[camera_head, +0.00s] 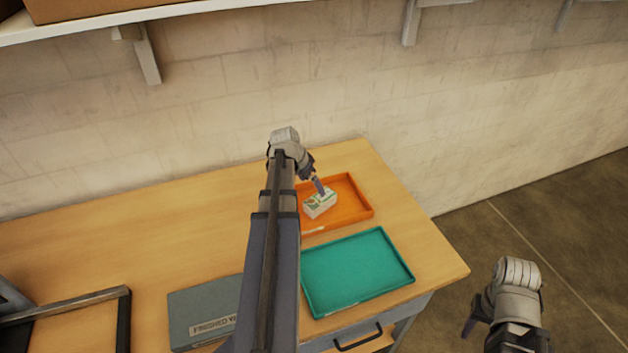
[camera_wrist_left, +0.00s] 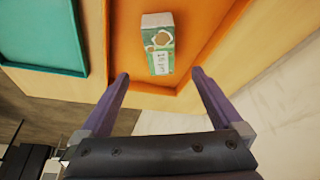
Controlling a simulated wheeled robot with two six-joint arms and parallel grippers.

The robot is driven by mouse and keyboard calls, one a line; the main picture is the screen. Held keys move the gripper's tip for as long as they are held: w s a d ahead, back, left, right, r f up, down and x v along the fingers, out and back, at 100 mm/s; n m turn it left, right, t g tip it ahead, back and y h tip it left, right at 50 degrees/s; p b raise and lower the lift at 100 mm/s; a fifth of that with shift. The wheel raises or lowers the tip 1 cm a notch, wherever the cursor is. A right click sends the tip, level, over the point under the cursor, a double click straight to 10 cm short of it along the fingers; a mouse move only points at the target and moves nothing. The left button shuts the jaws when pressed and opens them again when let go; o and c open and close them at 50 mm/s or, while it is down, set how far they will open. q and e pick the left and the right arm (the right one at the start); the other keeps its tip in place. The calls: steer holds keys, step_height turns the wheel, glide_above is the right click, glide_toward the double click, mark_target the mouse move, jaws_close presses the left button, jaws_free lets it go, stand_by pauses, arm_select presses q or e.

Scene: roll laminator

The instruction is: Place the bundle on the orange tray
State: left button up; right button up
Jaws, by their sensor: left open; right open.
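The bundle (camera_head: 320,204), a small white and green block, lies on the floor of the orange tray (camera_head: 352,212). The left wrist view also shows the bundle (camera_wrist_left: 158,44) lying on the orange tray (camera_wrist_left: 205,40), with tray floor visible around it. My left gripper (camera_head: 319,186) is over the tray at the bundle. In the left wrist view its fingers (camera_wrist_left: 160,84) are spread, with the bundle beyond the tips and not between them. My right gripper (camera_head: 474,327) is off to the right of the table, over the floor; its fingers are partly hidden.
A teal tray (camera_head: 355,270) lies in front of the orange tray. A grey box marked FINISHED (camera_head: 205,310) is left of it, partly behind my left arm. A dark-framed object (camera_head: 70,320) is at the lower left. A wall stands behind the table (camera_head: 150,230).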

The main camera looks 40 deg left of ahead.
arm_select(q)
steer(key=shift+s+r, duration=0.15)
steer(key=shift+r, duration=0.15)
steer(key=w+d+f+m+g, duration=0.1)
steer(key=w+d+g, duration=0.15)
steer(key=d, duration=2.05)
steer(key=s+d+m+g, duration=0.1)
steer(key=s+d, duration=0.4)
steer(key=d, duration=0.6)
steer(key=s+d+g+y, duration=0.1)
steer(key=s+d, duration=0.5)
steer(key=d, duration=0.6)
steer(key=shift+d+f+m+y, duration=0.25)
steer(key=shift+f+m+y, duration=0.05)
steer(key=shift+m, duration=0.1)
steer(key=shift+s+f, duration=0.1)
